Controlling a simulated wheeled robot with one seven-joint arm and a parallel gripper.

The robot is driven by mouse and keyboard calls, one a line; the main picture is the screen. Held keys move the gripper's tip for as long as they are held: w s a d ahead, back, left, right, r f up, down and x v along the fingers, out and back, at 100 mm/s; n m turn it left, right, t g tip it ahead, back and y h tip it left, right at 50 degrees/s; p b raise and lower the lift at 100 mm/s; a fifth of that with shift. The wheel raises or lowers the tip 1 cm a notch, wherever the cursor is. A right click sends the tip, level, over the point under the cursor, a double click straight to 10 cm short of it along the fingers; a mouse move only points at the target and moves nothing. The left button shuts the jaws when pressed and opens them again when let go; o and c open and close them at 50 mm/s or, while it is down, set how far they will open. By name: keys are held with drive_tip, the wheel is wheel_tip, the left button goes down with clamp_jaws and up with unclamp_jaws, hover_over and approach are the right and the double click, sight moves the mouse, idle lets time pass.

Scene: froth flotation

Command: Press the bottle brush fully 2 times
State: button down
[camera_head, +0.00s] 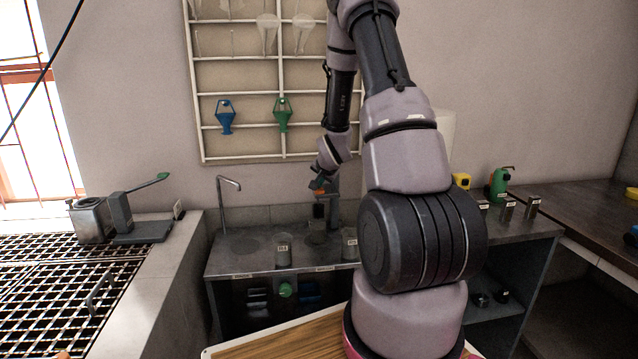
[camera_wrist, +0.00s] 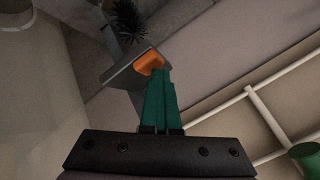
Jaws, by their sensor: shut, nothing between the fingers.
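The bottle brush shows in the wrist view as black bristles (camera_wrist: 125,18) beyond a grey block with an orange piece (camera_wrist: 150,63). My gripper (camera_wrist: 160,72) has its green fingers shut together and empty. Their tips are at the orange piece; I cannot tell whether they touch it. In the head view my gripper (camera_head: 317,184) is above the counter at the upright grey stand of the brush station (camera_head: 334,210), with the dark bristles (camera_head: 318,211) low beside it. My arm hides part of the station's surroundings.
A counter (camera_head: 235,262) holds a bent tap (camera_head: 222,190) and small labelled cups (camera_head: 283,252). A wall rack (camera_head: 240,150) holds a blue funnel-like item (camera_head: 225,116) and a green one (camera_head: 283,115). A grated bench with a lever device (camera_head: 140,215) stands left.

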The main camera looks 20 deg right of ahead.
drive_tip(key=shift+r, duration=2.05)
drive_tip(key=shift+f, duration=0.2)
drive_tip(key=shift+f, duration=0.25)
